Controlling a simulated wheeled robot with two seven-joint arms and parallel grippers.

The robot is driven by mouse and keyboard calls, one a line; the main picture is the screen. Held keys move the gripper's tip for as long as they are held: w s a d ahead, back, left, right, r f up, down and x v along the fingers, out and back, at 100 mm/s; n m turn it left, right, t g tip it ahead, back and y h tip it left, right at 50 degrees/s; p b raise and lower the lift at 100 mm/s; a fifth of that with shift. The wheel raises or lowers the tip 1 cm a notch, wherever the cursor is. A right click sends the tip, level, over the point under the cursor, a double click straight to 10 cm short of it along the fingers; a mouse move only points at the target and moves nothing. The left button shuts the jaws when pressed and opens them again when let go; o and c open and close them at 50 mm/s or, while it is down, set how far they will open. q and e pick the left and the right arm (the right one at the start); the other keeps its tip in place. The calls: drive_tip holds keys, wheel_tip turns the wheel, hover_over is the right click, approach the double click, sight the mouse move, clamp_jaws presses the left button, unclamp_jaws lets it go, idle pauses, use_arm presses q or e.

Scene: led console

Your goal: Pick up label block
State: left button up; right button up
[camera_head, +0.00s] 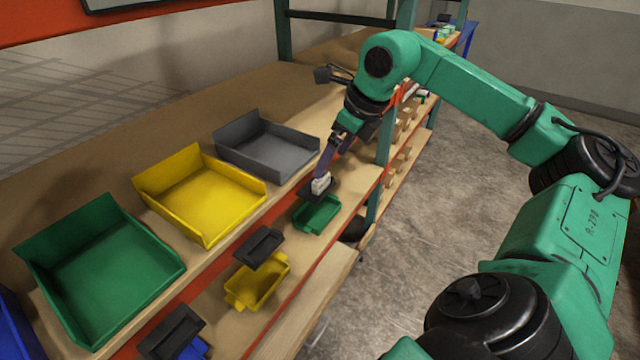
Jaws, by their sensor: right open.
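The right gripper is open. My left gripper is not in view.
Large green (105,270), yellow (200,195) and grey (265,148) bins stand on the upper shelf. Small green (316,214) and yellow (258,287) bins sit lower, with dark plates (259,248) near them. A green post (384,150) stands close to my right gripper.

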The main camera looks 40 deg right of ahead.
drive_tip(key=p+x, duration=0.1)
drive_tip(key=x, duration=0.5)
drive_tip(key=shift+w+f+p, duration=0.15)
drive_tip(key=shift+p, duration=0.15)
drive_tip(key=shift+w+f, duration=0.1)
drive_tip(key=shift+f, duration=0.05)
drive_tip(key=c, duration=1.5)
wheel_tip(320, 180, up, 9)
drive_tip(key=p, duration=0.2)
wheel_tip(320, 180, up, 5)
drive_tip(key=p, duration=0.4)
hover_over(323, 178)
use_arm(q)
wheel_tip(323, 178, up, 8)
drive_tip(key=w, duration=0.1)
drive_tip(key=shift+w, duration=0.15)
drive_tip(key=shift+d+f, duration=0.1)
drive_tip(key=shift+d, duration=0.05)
